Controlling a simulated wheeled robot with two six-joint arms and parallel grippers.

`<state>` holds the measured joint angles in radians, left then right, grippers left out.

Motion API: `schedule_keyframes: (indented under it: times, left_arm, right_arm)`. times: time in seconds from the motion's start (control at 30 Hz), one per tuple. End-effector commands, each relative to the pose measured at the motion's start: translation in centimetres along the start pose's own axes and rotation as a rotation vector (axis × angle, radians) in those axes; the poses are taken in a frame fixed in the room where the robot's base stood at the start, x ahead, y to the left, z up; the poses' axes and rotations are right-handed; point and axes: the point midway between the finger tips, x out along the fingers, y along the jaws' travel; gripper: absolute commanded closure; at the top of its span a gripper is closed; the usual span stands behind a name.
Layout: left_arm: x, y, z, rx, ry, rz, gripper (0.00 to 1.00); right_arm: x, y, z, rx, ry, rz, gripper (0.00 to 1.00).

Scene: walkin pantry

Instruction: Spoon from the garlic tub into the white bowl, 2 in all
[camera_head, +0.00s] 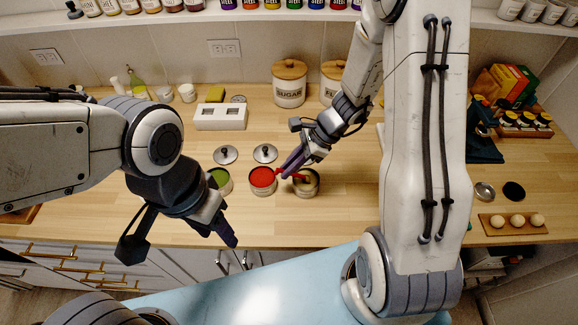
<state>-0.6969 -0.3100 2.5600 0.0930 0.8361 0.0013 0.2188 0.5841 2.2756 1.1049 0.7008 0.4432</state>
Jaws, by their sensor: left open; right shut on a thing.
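A small round tub with pale beige contents (308,188), probably the garlic tub, stands on the wooden counter in the head view. My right gripper (289,171) is shut on a red utensil (300,178), which looks like a spoon. It reaches over the near-left rim of that tub; I cannot tell whether its tip touches the contents. My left gripper (228,231) is open and empty over the counter's front edge. I cannot make out a white bowl; my arms hide parts of the counter.
A tub with red contents (262,182) and one with green contents (222,181) stand to the left, with two lids behind. A white holder (221,118) and a sugar canister (289,84) stand further back. Wooden balls (517,221) sit on a board at right.

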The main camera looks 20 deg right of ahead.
Motion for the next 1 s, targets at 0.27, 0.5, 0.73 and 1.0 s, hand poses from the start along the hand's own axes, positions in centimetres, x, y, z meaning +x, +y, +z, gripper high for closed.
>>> schedule_keyframes:
  times: [0.27, 0.5, 0.73, 1.0]
  left_arm:
    - [-0.8, 0.1, 0.0, 0.000, 0.000, 0.000, 0.50]
    - [-2.1, 0.1, -0.1, -0.001, 0.000, 0.000, 0.50]
    - [-3.3, 0.2, -0.2, -0.001, 0.000, 0.000, 0.50]
    - [-4.7, 0.3, -0.2, 0.000, 0.000, 0.000, 0.50]
  right_arm:
    - [-0.7, 0.0, 0.5, 0.000, 0.000, 0.000, 1.00]
    - [-1.9, 0.0, 1.4, -0.001, 0.000, 0.000, 1.00]
    - [-3.0, 0.0, 2.2, -0.001, 0.000, 0.000, 1.00]
    - [-4.3, 0.0, 3.1, 0.000, 0.000, 0.000, 1.00]
